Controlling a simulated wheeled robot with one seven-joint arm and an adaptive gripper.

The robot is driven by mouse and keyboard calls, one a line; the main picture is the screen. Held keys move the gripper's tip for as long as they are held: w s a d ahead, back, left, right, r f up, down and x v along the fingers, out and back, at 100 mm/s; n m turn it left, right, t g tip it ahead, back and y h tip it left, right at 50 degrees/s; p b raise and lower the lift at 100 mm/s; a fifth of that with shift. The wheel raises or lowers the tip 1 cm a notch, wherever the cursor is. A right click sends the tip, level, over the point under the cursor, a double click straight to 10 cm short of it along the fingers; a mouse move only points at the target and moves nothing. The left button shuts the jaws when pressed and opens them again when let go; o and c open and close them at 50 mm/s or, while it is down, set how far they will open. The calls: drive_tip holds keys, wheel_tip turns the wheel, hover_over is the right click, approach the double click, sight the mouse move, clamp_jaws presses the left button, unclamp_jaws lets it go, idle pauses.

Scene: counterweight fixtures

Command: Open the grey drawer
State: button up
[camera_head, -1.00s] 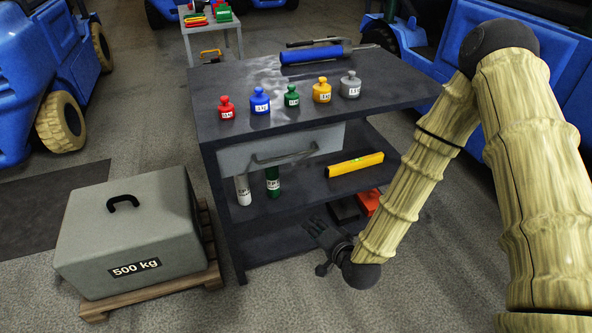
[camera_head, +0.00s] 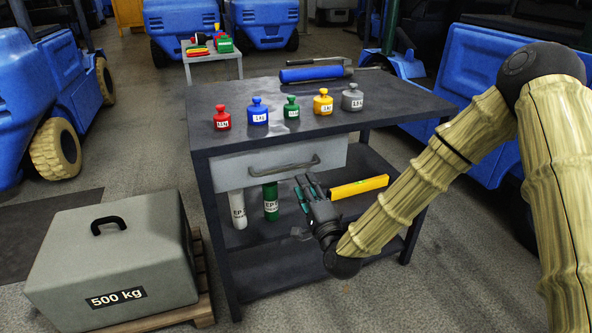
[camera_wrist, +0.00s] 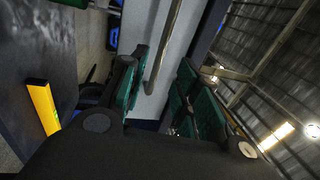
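The grey drawer (camera_head: 235,172) sits under the top of the dark workbench, and its front looks flush with the bench. Its dark bar handle (camera_head: 284,166) runs across the right part of the front. My gripper (camera_head: 308,188) is open and empty, just below and in front of the handle's right end, apart from it. In the wrist view the drawer front (camera_wrist: 180,50) and handle bar (camera_wrist: 163,48) lie ahead, beyond and between the two green-padded fingers (camera_wrist: 160,100).
Several coloured weights (camera_head: 258,111) and a blue tool (camera_head: 312,74) stand on the benchtop (camera_head: 230,95). Two cylinders (camera_head: 271,201) and a yellow level (camera_head: 358,187) are on the shelf below. A 500 kg block (camera_head: 115,260) on a pallet stands at the left.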

sight(296, 167)
drive_tip(key=x, duration=0.8)
drive_tip(key=shift+w+b, duration=0.15)
drive_tip(key=shift+b, duration=0.2)
clamp_jaws()
